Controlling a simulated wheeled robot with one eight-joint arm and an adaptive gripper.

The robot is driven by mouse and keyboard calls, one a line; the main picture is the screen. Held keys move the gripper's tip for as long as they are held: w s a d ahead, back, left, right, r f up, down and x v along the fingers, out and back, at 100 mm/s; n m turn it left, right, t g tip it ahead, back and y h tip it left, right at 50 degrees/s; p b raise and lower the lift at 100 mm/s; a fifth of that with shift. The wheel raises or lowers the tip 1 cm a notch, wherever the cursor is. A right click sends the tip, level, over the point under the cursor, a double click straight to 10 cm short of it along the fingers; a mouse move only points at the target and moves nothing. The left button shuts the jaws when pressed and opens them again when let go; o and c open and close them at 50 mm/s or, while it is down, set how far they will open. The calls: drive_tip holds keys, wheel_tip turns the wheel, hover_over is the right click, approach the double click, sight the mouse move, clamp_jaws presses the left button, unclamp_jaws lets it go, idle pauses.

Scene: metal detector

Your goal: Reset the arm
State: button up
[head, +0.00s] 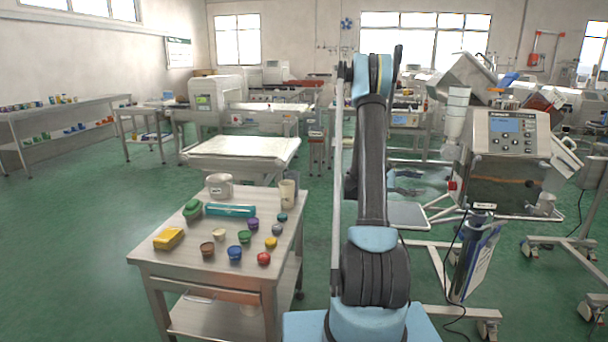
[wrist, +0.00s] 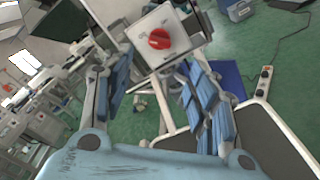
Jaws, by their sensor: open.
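My arm stands upright in the right middle of the head view, its forearm raised above its blue base. My gripper (wrist: 165,95) shows in the wrist view with its two blue-padded fingers spread wide apart. Nothing is held between them. Behind the gap, a pale box with a red rotary knob (wrist: 160,39) shows at some distance; I cannot tell how far. In the head view the gripper itself cannot be made out clearly.
Left of my arm stands a small table (head: 160,264) with a yellow block (head: 169,238), a teal box (head: 230,211), a white pot (head: 219,186) and several small coloured cups. A metal detector machine (head: 509,134) stands at right. Green floor is free at left (head: 70,240).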

drive_tip(key=s+a+r+m+t+y, duration=0.2)
drive_tip(key=s+a+r+t+y, duration=0.25)
drive_tip(key=s+a+y, duration=0.65)
drive_tip(key=s+a+f+m+t+y, duration=0.1)
drive_tip(key=s+a+f+m+y, duration=0.1)
drive_tip(key=s+a, duration=0.9)
drive_tip(key=s+a+f+m+y, duration=0.2)
drive_tip(key=s+a+f+y, duration=0.2)
drive_tip(key=s+a, duration=0.8)
drive_tip(key=shift+f+t, duration=0.35)
drive_tip(key=shift+f, duration=0.5)
drive_tip(key=c, duration=0.4)
drive_tip(key=shift+c, duration=0.4)
